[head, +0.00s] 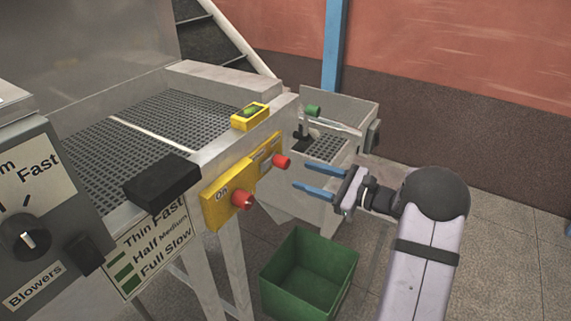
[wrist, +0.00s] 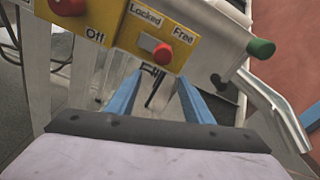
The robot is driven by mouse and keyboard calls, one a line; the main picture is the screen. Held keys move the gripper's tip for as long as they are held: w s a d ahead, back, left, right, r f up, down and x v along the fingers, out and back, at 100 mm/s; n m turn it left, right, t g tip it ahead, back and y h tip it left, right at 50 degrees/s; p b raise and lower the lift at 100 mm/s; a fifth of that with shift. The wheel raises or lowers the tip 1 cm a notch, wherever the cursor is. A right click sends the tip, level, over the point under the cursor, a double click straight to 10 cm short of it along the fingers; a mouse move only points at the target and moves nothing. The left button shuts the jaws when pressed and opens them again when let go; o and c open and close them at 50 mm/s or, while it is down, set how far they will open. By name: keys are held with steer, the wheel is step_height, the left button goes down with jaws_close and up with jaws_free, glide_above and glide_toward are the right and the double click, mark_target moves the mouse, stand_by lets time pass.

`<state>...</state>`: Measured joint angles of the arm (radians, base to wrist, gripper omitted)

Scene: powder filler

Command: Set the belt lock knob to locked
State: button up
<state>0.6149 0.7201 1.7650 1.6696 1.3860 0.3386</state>
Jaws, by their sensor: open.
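The belt lock knob (head: 281,162) is a red knob on the far part of a yellow panel (head: 216,205) on the machine's side. In the wrist view the red knob (wrist: 162,53) sits below the labels Locked and Free, with a pale patch on its upper left. I cannot tell which label it points to. My gripper (head: 299,175) is open and empty, its blue fingers pointing at the panel just right of the knob. In the wrist view my gripper (wrist: 158,76) has its fingertips just below the knob, one to each side, with no contact visible.
A second red knob (head: 242,200) sits nearer on the panel, by an On label; the wrist view shows an Off label. A green knob (head: 313,110) is beyond my gripper. A green bin (head: 308,272) stands on the floor below. Open floor lies to the right.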

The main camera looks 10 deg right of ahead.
mark_target(288, 164)
steer(key=shift+s+a+r+m+t+y, duration=0.15)
steer(key=shift+r+m+y, duration=0.15)
steer(key=shift+r, duration=0.25)
steer(key=shift+a+r+m+t+y, duration=0.1)
steer(key=shift+r+m+t+y, duration=0.15)
steer(key=shift+r, duration=0.3)
steer(key=shift+a, duration=0.1)
steer(key=shift+p+x, duration=0.9)
steer(key=shift+x, duration=2.65)
steer(key=shift+f, duration=0.15)
